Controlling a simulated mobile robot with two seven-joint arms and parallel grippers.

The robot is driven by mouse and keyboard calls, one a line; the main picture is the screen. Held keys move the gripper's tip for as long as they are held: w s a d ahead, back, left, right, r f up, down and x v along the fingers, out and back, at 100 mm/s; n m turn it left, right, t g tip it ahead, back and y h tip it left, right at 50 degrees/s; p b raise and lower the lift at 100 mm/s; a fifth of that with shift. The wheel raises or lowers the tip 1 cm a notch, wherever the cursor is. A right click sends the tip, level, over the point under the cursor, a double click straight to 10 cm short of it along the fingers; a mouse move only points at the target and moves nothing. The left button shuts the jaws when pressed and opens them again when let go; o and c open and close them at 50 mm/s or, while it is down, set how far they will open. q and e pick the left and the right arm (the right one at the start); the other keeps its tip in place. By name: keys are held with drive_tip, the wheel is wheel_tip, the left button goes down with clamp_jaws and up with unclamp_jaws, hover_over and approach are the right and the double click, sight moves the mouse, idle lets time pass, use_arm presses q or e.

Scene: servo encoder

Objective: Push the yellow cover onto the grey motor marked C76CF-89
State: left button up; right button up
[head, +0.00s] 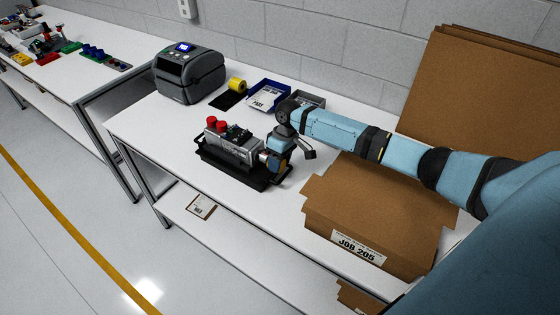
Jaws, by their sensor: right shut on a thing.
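The grey motor (232,148) lies in a black tray (228,171) on the white bench, in the middle of the head view. Its marking is too small to read. My right gripper (269,163) is at the right end of the motor, low over the tray. Red caps (217,124) stand on the motor's left part. My left gripper is not in view.
A label printer (190,75), a yellow roll (237,85) and a blue bin (268,95) are behind. The bench left of the tray is clear.

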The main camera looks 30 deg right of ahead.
idle(0.4)
drive_tip(key=shift+p, duration=0.95)
idle(0.5)
drive_tip(key=shift+w+a+p, duration=0.3)
drive_tip(key=shift+w+p, duration=0.4)
drive_tip(key=shift+p, duration=0.3)
idle(1.7)
drive_tip(key=shift+w+a, duration=0.25)
drive_tip(key=shift+w, duration=0.35)
drive_tip(key=shift+w+a, duration=0.25)
drive_tip(key=shift+w, duration=0.3)
idle(2.3)
